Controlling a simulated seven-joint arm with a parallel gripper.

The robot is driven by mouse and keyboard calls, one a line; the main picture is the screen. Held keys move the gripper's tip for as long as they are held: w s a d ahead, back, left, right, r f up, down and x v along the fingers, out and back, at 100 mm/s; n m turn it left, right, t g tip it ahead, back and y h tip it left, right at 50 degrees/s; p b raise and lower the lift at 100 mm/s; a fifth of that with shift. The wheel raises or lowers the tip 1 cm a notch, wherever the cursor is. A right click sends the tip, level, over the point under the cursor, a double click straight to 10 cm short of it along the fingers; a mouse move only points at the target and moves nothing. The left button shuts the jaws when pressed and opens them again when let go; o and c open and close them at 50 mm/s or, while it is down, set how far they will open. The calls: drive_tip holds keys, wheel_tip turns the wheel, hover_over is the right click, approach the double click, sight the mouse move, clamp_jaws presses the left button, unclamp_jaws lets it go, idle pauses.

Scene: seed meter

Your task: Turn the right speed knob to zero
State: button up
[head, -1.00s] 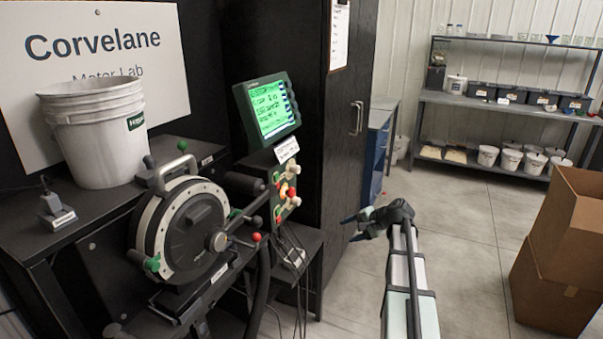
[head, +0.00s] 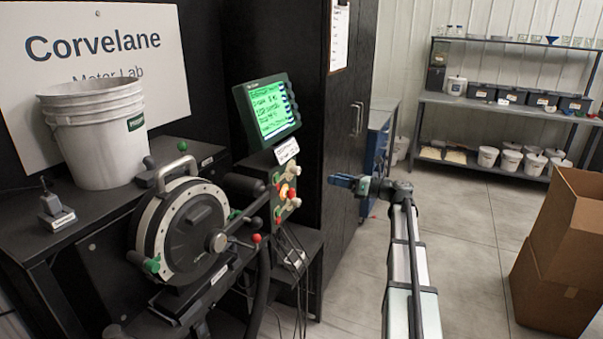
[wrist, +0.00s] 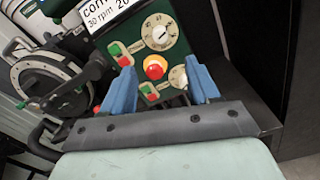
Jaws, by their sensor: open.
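The control panel (head: 287,193) stands below the green screen in the head view. In the wrist view the panel (wrist: 136,42) shows two pale dials with knobs. The upper knob (wrist: 159,32) is in full view. The lower knob (wrist: 179,78) is partly hidden by a finger. I cannot tell which is the right speed knob, nor read their settings. A red button (wrist: 155,67) in a yellow ring sits between them. My gripper (head: 346,182) is open and empty, to the right of the panel and apart from it; its blue fingers (wrist: 163,88) point towards the panel.
The round seed meter (head: 190,232) with its handles stands left of the panel. A screen (head: 267,108) is above the panel, and cables hang below it. A dark cabinet (head: 342,130) stands behind my gripper. Cardboard boxes (head: 560,260) are at the right, with open floor between.

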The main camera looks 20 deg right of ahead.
sight(299, 171)
drive_tip(key=x, duration=1.4)
drive_tip(key=shift+s, duration=0.1)
drive_tip(key=c, duration=1)
drive_tip(key=shift+c, duration=0.2)
